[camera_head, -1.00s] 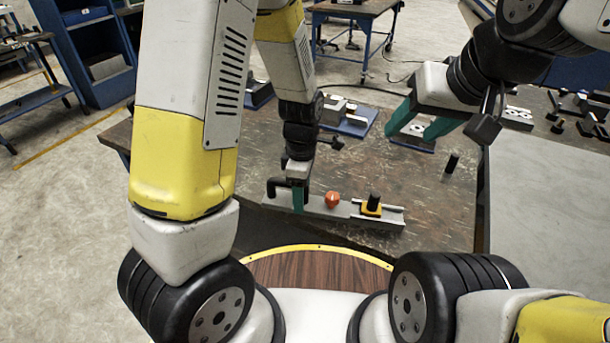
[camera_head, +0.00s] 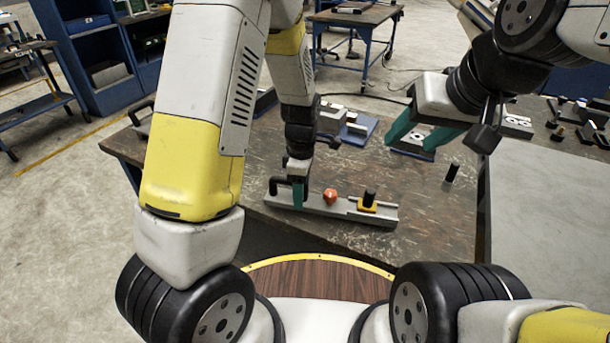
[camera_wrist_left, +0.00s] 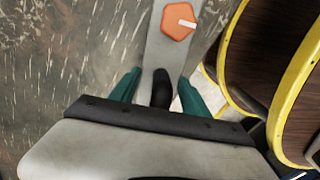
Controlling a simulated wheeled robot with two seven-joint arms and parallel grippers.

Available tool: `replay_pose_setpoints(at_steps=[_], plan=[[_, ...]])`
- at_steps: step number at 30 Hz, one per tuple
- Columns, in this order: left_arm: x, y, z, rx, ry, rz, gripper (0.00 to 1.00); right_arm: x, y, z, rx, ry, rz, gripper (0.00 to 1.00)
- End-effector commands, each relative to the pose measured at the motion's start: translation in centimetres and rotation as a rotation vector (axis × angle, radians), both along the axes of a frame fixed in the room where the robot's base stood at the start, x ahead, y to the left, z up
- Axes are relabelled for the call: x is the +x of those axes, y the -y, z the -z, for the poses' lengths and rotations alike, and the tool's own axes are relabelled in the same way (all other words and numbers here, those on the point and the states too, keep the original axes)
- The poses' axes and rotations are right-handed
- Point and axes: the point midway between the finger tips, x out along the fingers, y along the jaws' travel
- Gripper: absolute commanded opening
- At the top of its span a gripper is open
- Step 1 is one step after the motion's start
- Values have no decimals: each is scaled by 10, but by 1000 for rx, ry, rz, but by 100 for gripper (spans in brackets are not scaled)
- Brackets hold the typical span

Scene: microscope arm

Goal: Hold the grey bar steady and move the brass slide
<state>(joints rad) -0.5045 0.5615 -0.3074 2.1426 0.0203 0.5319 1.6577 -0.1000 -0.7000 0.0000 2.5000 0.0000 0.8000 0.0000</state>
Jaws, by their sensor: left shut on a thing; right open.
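The grey bar (camera_head: 314,206) lies on the dark worktable, running left to right near its front edge. It carries a black handle at its left end, an orange knob (camera_head: 330,196) near the middle, and the brass slide (camera_head: 369,205) with a black post at the right. My left gripper (camera_head: 298,196) is shut on the black handle (camera_wrist_left: 161,90) at the bar's left end. In the left wrist view the green fingers flank the handle, and the bar runs up to the orange knob. My right gripper (camera_head: 416,136) is open and empty, above the table, behind and right of the slide.
A small black cylinder (camera_head: 452,172) stands on the table right of the bar. A blue tray (camera_head: 352,132) with grey parts and another fixture (camera_head: 410,144) lie farther back. A grey surface (camera_head: 550,200) adjoins on the right. The table between bar and cylinder is clear.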

Motion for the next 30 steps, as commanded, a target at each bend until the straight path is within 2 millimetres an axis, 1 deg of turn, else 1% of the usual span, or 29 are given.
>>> replay_pose_setpoints(at_steps=[24, 30], plan=[[42, -5, 8, -1, 1, -1, 0, 0, 0, 0, 0, 0, 0, 53], [48, -5, 9, -1, 2, 0, 0, 0, 0, 0, 0, 0, 0, 53]])
